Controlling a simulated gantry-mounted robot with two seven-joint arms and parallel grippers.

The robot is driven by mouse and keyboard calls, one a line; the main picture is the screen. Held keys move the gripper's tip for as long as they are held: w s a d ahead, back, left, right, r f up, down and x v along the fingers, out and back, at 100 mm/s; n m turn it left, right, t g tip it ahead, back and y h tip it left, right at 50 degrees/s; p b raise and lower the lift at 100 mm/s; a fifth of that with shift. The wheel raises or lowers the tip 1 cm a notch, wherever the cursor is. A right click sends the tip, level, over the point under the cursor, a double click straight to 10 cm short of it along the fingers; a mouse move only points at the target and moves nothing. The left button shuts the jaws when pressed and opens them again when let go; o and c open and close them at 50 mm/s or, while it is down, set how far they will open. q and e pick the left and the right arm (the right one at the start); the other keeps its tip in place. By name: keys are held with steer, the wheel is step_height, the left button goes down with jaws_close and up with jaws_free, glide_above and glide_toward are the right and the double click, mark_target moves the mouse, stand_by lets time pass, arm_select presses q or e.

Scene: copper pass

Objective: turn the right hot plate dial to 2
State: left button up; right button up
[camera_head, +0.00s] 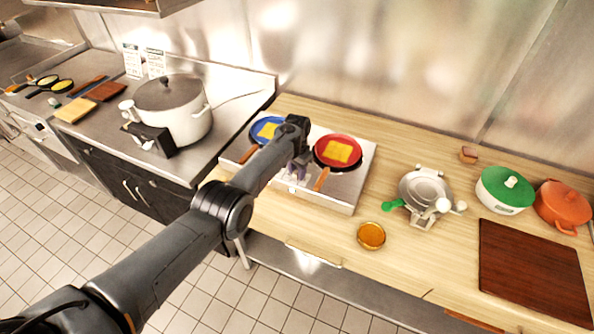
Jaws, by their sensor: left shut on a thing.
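The hot plate (338,203) is a low silver unit on the wooden counter. A blue pan (258,134) with yellow food sits on its left side, and a red pan (324,149) with yellow food sits on its right side. My left gripper (297,175) points down at the front of the hot plate, between the two pan handles. It is shut on a hot plate dial, which the fingers mostly hide. The dial's markings and setting cannot be read from here. My right gripper is not in view.
The red pan's orange handle (321,180) sticks out just right of my gripper. A small amber bowl (371,236), a waffle-iron-like device (425,190) and a green-lidded pot (506,190) stand to the right. A large pot (185,118) stands left.

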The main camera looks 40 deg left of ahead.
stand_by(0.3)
arm_select(q)
steer(key=o, duration=1)
steer(key=shift+o, duration=0.2)
step_height(320, 180, up, 4)
steer(key=shift+f+p, duration=0.25)
steer(key=shift+p, duration=0.4)
step_height(320, 180, up, 7)
steer(key=b, duration=0.1)
steer(key=shift+r, duration=0.2)
steer(key=shift+f, duration=0.1)
